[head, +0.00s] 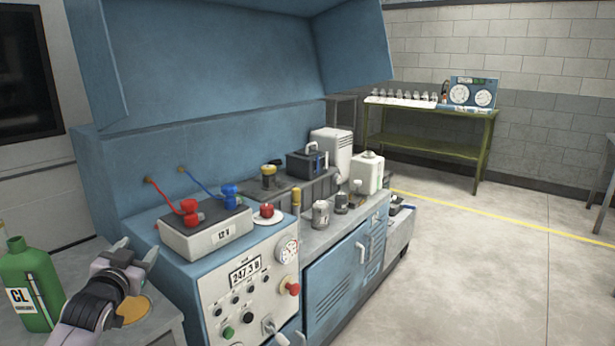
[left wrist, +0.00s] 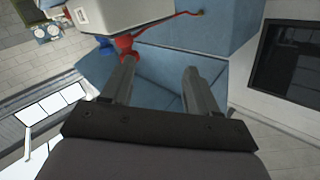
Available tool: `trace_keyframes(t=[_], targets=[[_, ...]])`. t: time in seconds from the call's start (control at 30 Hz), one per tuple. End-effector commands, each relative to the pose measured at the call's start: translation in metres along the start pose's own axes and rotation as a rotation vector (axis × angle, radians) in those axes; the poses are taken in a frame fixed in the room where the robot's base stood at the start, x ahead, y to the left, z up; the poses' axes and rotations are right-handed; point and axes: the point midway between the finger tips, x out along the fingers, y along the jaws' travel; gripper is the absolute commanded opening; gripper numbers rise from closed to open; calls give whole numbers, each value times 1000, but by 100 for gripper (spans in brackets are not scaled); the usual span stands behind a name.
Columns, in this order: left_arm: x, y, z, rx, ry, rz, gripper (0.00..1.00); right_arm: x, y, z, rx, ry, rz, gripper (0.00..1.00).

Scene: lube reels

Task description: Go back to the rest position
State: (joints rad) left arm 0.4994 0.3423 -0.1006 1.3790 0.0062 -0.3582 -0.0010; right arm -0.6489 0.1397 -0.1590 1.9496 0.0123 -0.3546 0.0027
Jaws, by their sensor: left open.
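My left gripper (head: 137,257) is at the lower left of the head view, over the grey side table (head: 75,268) and to the right of the green CL bottle (head: 30,285). In the left wrist view its two fingers (left wrist: 157,85) are apart with nothing between them. Beyond them are the blue machine (left wrist: 180,75) and a red clamp (left wrist: 126,46). My right gripper does not show.
The blue machine with its hood (head: 225,85) fills the middle. On it are a 12 V box (head: 205,232) with red and blue clamps, a red button (head: 267,210), metal cups and a white canister (head: 367,173). A green bench (head: 430,147) stands behind.

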Motion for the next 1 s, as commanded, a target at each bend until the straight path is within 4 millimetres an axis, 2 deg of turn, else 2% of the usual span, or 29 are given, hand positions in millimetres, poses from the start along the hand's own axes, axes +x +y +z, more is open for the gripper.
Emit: trace_keyframes(t=[0.03, 0.17, 0.27, 0.5, 0.7, 0.8, 0.9, 1.0], targets=[[-12, 20, 25, -6, -32, 32, 60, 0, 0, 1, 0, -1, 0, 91], [-41, 55, 65, -18, -83, 87, 60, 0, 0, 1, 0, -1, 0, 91], [-71, 84, 98, -32, -130, 134, 60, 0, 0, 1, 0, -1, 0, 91], [-164, 148, 170, -84, -258, 244, 60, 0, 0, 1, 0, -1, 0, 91], [-252, 188, 211, -142, -371, 317, 60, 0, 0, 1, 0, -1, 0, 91], [-294, 202, 223, -172, -425, 344, 60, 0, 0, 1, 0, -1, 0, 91], [-329, 211, 230, -198, -470, 363, 60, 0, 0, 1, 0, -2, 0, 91], [-352, 216, 233, -217, -501, 374, 60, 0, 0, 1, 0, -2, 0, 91]])
